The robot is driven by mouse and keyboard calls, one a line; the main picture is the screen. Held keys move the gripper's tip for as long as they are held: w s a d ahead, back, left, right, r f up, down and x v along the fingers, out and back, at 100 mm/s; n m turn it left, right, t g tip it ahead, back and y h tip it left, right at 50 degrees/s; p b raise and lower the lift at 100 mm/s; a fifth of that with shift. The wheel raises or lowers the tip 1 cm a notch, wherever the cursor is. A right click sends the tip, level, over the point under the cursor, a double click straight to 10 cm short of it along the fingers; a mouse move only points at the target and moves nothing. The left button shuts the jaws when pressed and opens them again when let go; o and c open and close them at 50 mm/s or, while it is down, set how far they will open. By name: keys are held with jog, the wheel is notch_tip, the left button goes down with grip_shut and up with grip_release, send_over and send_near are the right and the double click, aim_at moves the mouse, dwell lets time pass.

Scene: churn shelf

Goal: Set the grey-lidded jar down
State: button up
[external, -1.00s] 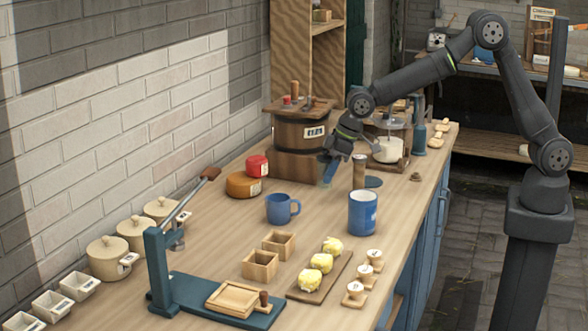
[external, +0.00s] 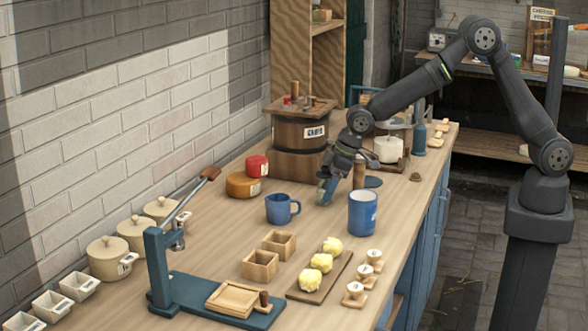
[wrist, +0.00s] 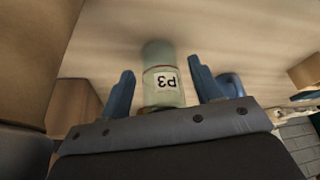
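A small pale grey-green jar with an upside-down "P3" label (wrist: 163,82) is between the two blue fingers of my gripper (wrist: 160,82) in the wrist view. The jar looks upright, and its lid end is hidden behind the gripper's front bar. In the external view my gripper (external: 328,186) points down over the bench, right of the blue mug, with the jar (external: 322,194) partly covered by a finger.
The blue mug (external: 279,209) and the larger blue-and-white container (external: 362,212) stand nearby in front. A wooden cylinder (external: 359,174) stands just right of my gripper, and the barrel churn (external: 300,135) behind. The bench (external: 225,225) is clear left of the mug.

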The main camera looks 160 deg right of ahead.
aim_at(329, 173)
jog(key=v, duration=1.2)
jog(key=shift+r, duration=0.2)
jog(key=x, duration=1.2)
jog(key=shift+f, duration=0.35)
notch_tip(329, 173, up, 3)
jog(key=shift+f, duration=0.15)
jog(key=shift+r, duration=0.45)
